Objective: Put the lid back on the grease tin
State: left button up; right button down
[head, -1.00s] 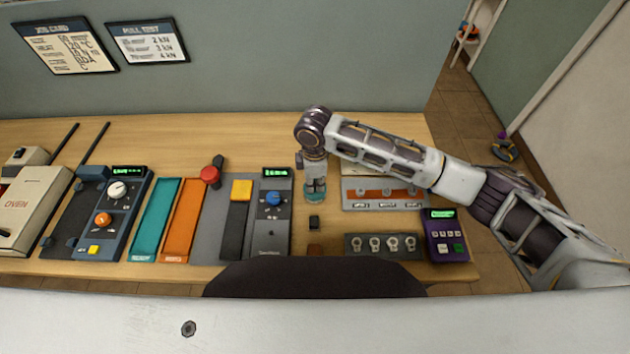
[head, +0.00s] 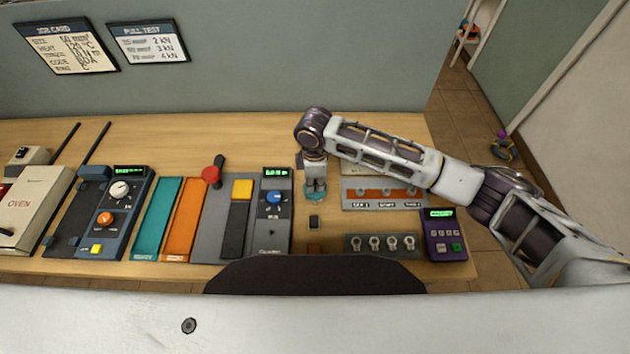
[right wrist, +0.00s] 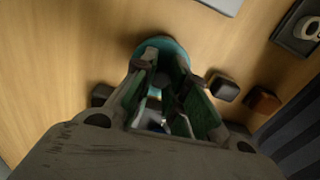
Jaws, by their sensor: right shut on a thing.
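My right gripper (head: 315,188) points straight down at the table's middle. Its fingers are shut on what looks like the knob of the lid; in the right wrist view the gripper (right wrist: 162,88) closes around a dark knob-like piece. A round teal piece, which I take for the lid (head: 316,199), shows just under the fingertips; its teal rim also shows in the right wrist view (right wrist: 183,50). The fingers hide most of it. I cannot tell the grease tin apart from the lid, or whether they touch. My left gripper is not in view.
A small dark block (head: 314,222) and a brown block (head: 315,248) lie just in front of the gripper. A grey panel with a blue knob (head: 275,197) stands close left. A labelled tray (head: 362,206), a socket strip (head: 352,246) and a purple keypad (head: 445,246) lie right.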

jog(key=p, duration=0.3)
jog(key=shift+f, duration=0.15)
dwell(3.8)
dwell(0.3)
jog(key=c, duration=0.9)
grip_release()
jog(key=shift+r+p, duration=0.95)
jog(key=shift+r, duration=2.55)
